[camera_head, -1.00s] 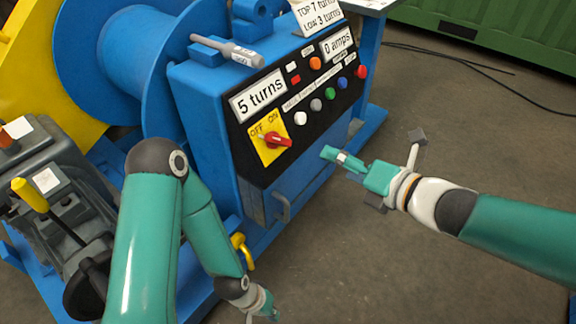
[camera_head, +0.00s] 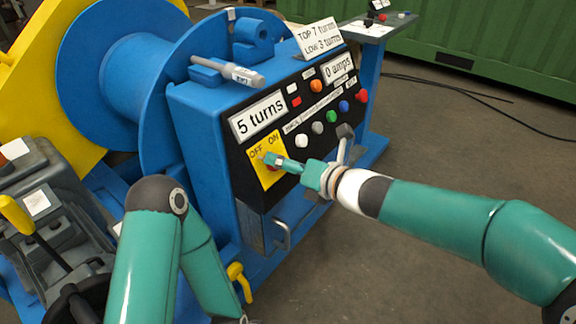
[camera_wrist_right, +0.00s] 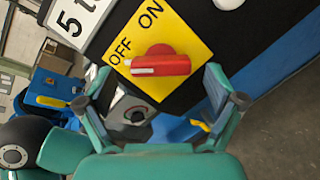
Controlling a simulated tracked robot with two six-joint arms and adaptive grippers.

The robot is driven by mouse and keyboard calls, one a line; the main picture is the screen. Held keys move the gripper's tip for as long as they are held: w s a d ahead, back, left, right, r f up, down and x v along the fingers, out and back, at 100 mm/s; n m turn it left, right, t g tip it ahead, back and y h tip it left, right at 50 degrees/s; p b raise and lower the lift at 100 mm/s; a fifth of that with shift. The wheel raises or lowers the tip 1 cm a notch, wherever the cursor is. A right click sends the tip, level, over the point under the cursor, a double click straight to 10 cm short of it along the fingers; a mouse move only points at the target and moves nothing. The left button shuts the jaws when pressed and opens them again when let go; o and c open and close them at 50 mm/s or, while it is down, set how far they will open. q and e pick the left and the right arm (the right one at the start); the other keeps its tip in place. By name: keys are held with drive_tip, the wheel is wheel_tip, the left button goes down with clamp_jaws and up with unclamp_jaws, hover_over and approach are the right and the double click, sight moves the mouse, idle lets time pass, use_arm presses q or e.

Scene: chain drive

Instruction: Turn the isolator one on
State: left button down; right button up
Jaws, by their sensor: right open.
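The isolator is a red rotary knob (camera_wrist_right: 161,64) on a yellow plate (camera_wrist_right: 172,25) marked OFF and ON. In the wrist view the knob lies roughly level, with its white-marked end at the left, nearer OFF. The yellow plate (camera_head: 257,156) also shows on the panel in the head view, where my right gripper hides most of the knob. My right gripper (camera_head: 270,160) is in front of the plate. In the wrist view its open fingers (camera_wrist_right: 150,86) are spread to either side below the knob, with nothing held. My left gripper is out of view below the head frame.
The black panel holds a "5 turns" display (camera_head: 258,116), a "0 amps" display (camera_head: 339,68) and several coloured buttons right of the plate. A metal handle (camera_head: 283,236) sticks out below. Open floor (camera_head: 400,180) lies to the right.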

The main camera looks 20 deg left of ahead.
drive_tip(key=shift+x, duration=1.3)
drive_tip(key=shift+c, duration=0.4)
